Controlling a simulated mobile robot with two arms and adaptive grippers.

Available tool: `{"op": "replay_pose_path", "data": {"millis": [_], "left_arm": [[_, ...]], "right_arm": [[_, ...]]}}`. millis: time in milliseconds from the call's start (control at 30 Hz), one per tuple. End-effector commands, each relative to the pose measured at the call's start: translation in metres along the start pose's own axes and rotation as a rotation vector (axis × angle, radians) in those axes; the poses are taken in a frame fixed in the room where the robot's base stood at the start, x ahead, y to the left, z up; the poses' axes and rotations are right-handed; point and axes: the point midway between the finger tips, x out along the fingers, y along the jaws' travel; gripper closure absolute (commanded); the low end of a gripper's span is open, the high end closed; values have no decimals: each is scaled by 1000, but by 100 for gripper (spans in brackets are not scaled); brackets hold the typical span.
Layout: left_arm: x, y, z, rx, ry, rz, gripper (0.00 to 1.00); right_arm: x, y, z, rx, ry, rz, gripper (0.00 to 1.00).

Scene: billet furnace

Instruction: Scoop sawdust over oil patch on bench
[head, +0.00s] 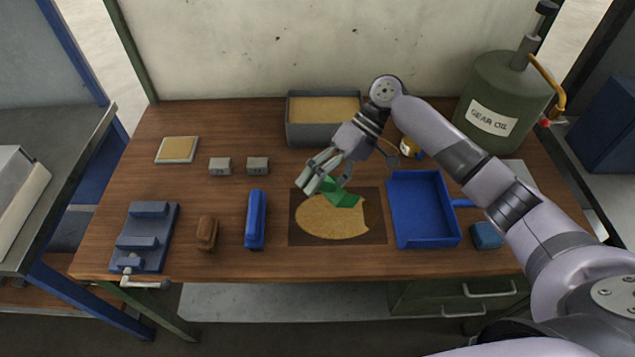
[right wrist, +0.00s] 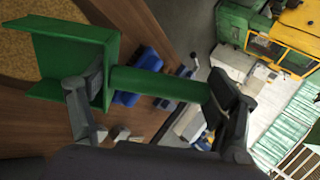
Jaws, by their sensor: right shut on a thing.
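My right gripper (head: 330,181) is shut on a green scoop (head: 344,197). It is over the upper part of the sawdust layer (head: 330,219); I cannot tell whether the scoop touches it. The tan sawdust covers much of the dark oil patch (head: 376,234), which shows around its edges and corners. In the right wrist view, the scoop (right wrist: 75,55) is at upper left, with its handle between the fingers (right wrist: 160,88); no load shows on its visible faces. A grey bin (head: 318,134) with sawdust stands behind. My left gripper is not in view.
A blue dustpan (head: 424,243) lies right of the patch, and a blue brush (head: 255,220) left. A vise (head: 140,240), brown brush (head: 207,233) and two grey blocks (head: 220,166) are farther left. A gear oil can (head: 498,95) stands back right.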

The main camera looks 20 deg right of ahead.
Motion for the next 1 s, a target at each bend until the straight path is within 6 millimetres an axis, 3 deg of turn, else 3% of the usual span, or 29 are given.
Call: {"op": "replay_pose_path", "data": {"millis": [1000], "left_arm": [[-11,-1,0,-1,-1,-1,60]], "right_arm": [[-22,20,23,1,0,0,54]]}}
